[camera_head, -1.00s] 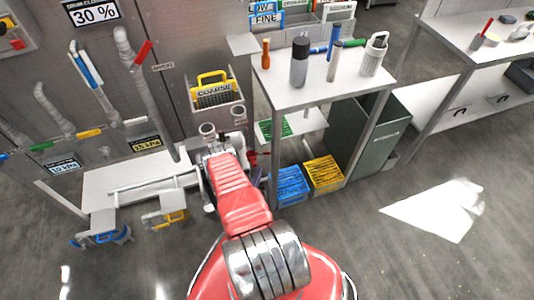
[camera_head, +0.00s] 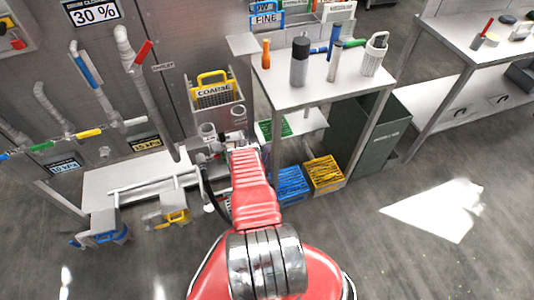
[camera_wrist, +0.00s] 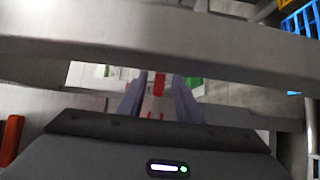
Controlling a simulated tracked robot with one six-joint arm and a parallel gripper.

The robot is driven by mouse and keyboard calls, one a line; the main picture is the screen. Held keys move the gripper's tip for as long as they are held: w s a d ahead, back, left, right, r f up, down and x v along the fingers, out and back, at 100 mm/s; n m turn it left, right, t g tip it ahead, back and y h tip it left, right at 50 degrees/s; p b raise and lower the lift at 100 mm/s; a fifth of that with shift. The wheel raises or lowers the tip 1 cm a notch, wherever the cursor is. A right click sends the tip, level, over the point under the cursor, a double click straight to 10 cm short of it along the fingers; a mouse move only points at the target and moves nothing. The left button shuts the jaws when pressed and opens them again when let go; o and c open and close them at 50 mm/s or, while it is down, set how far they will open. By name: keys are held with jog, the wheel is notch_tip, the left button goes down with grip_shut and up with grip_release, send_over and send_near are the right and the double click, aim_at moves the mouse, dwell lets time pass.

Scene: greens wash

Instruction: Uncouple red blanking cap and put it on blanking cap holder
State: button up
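In the wrist view, the two grey fingers of my gripper (camera_wrist: 156,105) stand apart with a gap between them. A small red piece (camera_wrist: 159,84) shows in the gap, seemingly beyond the fingertips. It may be the red blanking cap, but I cannot tell for sure. No contact with the fingers is visible. A grey metal bar crosses the wrist view in front and hides part of the scene. In the head view, my red arm reaches to the bench's left side and hides the gripper and what is at it. I cannot make out the blanking cap holder.
A steel table (camera_head: 284,96) with bottles stands just right of my arm. Below it are a blue crate (camera_head: 291,186) and a yellow crate (camera_head: 323,173). A low pale shelf (camera_head: 120,178) is on the left. Open floor lies at the right.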

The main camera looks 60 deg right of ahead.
jog(key=shift+d, duration=0.25)
jog(key=shift+c, duration=0.4)
grip_shut()
